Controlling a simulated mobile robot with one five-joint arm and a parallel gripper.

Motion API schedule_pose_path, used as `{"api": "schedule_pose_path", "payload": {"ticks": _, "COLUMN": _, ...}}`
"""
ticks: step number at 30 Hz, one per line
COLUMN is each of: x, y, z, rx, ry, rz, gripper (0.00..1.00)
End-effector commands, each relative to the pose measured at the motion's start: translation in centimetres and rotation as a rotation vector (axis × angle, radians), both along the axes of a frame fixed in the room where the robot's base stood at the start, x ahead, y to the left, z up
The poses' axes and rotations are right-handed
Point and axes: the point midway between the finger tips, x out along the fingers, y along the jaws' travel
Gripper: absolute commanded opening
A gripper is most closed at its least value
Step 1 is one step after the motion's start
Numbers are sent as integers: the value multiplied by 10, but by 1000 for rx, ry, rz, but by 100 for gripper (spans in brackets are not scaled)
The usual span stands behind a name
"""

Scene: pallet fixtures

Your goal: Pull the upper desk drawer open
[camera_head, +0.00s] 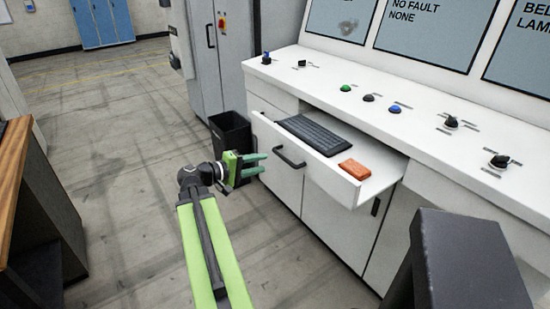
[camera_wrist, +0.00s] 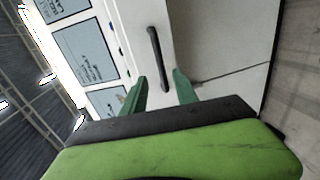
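The upper desk drawer (camera_head: 328,181) stands out from the white desk, so its inside shows in the head view. Its dark bar handle (camera_head: 290,157) is on the drawer front. In the wrist view the handle (camera_wrist: 157,48) runs nearly upright in the picture, ahead of and between my fingers. My gripper (camera_head: 265,162) is left of the handle in the head view, with a visible gap to it. The two green fingers are apart and empty, also in the wrist view (camera_wrist: 160,76).
A black keyboard (camera_head: 315,134) and an orange box (camera_head: 354,169) lie in the drawer. A dark bin (camera_head: 230,135) stands close behind my gripper. A wooden-topped bench (camera_head: 12,165) is at the left. Knobs and buttons sit on the desk top (camera_head: 325,85). The floor between is clear.

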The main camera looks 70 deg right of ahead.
Motion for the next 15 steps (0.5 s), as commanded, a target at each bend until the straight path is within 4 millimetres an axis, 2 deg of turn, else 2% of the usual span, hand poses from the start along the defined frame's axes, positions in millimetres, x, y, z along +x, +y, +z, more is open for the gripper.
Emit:
{"api": "schedule_pose_path", "payload": {"ticks": 3, "x": 18, "y": 23, "z": 8, "rx": 0, "ry": 0, "rz": 4, "gripper": 36}}
{"api": "schedule_pose_path", "payload": {"ticks": 6, "x": 28, "y": 36, "z": 11, "rx": 0, "ry": 0, "rz": 3, "gripper": 36}}
{"api": "schedule_pose_path", "payload": {"ticks": 9, "x": 34, "y": 44, "z": 12, "rx": -1, "ry": -1, "rz": 2, "gripper": 36}}
{"api": "schedule_pose_path", "payload": {"ticks": 15, "x": 37, "y": 47, "z": 12, "rx": -1, "ry": -1, "rz": 0, "gripper": 36}}
